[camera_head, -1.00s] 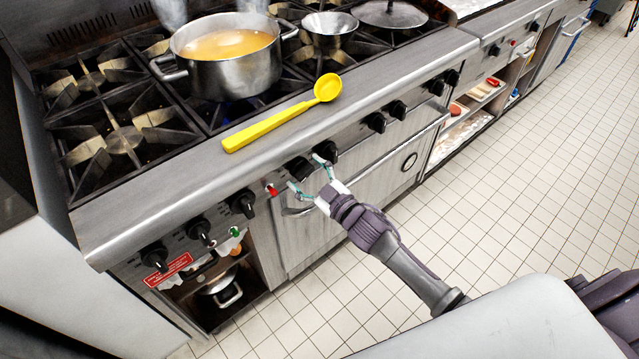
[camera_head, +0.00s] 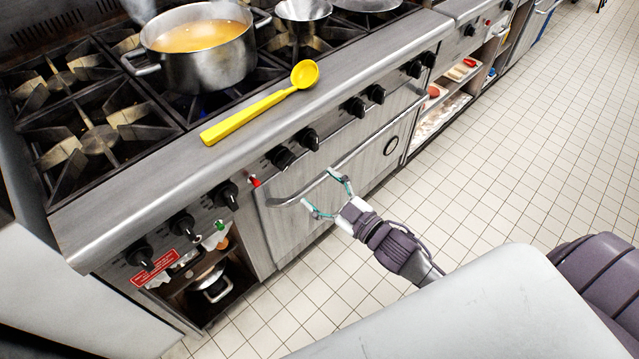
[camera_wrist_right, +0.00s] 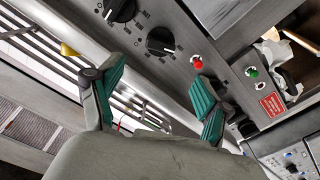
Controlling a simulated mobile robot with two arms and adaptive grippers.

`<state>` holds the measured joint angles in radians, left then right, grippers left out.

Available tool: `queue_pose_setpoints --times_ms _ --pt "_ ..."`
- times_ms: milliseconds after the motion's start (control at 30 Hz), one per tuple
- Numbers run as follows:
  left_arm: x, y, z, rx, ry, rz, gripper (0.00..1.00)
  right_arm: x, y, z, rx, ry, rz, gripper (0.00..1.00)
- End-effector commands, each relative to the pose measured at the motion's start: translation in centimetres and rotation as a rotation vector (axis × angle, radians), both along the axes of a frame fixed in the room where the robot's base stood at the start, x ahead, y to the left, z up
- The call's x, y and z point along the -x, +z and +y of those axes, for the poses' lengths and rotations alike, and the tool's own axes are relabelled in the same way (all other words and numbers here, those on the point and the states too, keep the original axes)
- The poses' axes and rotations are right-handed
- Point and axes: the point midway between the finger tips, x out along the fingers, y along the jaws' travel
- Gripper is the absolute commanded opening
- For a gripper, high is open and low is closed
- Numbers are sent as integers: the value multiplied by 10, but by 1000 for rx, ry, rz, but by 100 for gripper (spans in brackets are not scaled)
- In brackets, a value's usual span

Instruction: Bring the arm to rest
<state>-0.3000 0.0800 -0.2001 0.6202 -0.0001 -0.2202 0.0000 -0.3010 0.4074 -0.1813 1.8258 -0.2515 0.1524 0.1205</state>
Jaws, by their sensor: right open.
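My right gripper (camera_head: 326,195) is open and empty in front of the stove's oven door, close to the door's bar handle (camera_head: 316,188) in the head view. I cannot tell whether it touches the handle. In the right wrist view its two green-padded fingers (camera_wrist_right: 155,100) stand apart with nothing between them, facing the stove front with its black knobs (camera_wrist_right: 162,41). My left gripper is not in view.
A yellow ladle (camera_head: 262,104) lies on the stove's front ledge. A steel pot (camera_head: 203,66) of yellow-orange liquid stands on a burner behind it, near a small pan (camera_head: 304,12). Open shelves (camera_head: 452,96) are at right. The tiled floor (camera_head: 500,180) is clear.

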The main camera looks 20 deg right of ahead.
Motion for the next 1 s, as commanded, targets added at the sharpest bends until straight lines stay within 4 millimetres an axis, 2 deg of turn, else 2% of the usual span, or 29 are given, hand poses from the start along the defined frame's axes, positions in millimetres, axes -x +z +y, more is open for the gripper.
queue_pose_setpoints --times_ms 233,333,367,467,567,600,667,700,767,800,867,900,967,1000 --pt "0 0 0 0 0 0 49 0 -1 0 -1 -1 3 78" --pt "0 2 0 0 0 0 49 0 -17 -4 -1 -20 41 78" --pt "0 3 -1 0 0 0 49 1 -27 -7 -1 -31 64 78" --pt "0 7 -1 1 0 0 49 7 -77 -20 0 -86 186 78" --pt "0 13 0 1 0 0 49 28 -146 -35 0 -158 356 78" --pt "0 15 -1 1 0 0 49 40 -174 -41 3 -187 429 78" --pt "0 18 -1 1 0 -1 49 62 -215 -47 4 -227 536 78" --pt "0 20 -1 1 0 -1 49 79 -240 -50 7 -251 608 78" --pt "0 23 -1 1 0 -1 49 108 -276 -53 9 -286 715 78" --pt "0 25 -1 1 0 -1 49 130 -298 -54 13 -308 787 78" --pt "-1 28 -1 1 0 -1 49 164 -329 -54 17 -337 894 78" --pt "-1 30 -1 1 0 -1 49 189 -348 -53 21 -355 966 78" --pt "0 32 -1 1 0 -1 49 228 -372 -50 25 -380 1071 78" --pt "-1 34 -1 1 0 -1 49 254 -385 -48 30 -394 1138 78"
